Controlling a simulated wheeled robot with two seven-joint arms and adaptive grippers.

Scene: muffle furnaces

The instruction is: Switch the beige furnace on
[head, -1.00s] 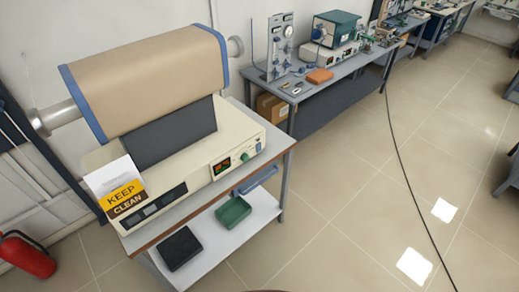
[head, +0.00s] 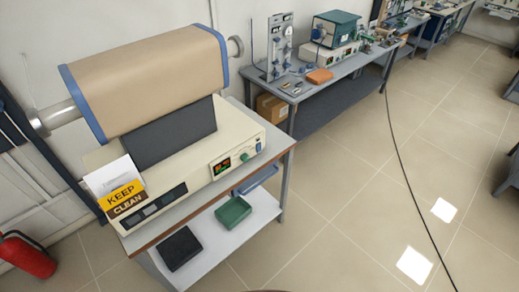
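The beige furnace (head: 150,80) stands on a table at the left of the head view. It is a tan tube body with blue end rims on a cream control base (head: 195,180). On the base front is a dark panel with a small lit red and green display (head: 221,166). A green knob or button (head: 244,157) sits to the right of the display, with another small control (head: 258,147) beyond it. The position of the switch is too small to tell. Neither of my grippers shows in the head view.
A yellow KEEP CLEAN sign (head: 122,198) leans on the base's left end. The shelf below (head: 208,245) holds a green tray (head: 233,212) and a black box (head: 180,248). A red extinguisher (head: 27,255) stands at left. A black cable (head: 400,160) crosses the otherwise clear floor at right.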

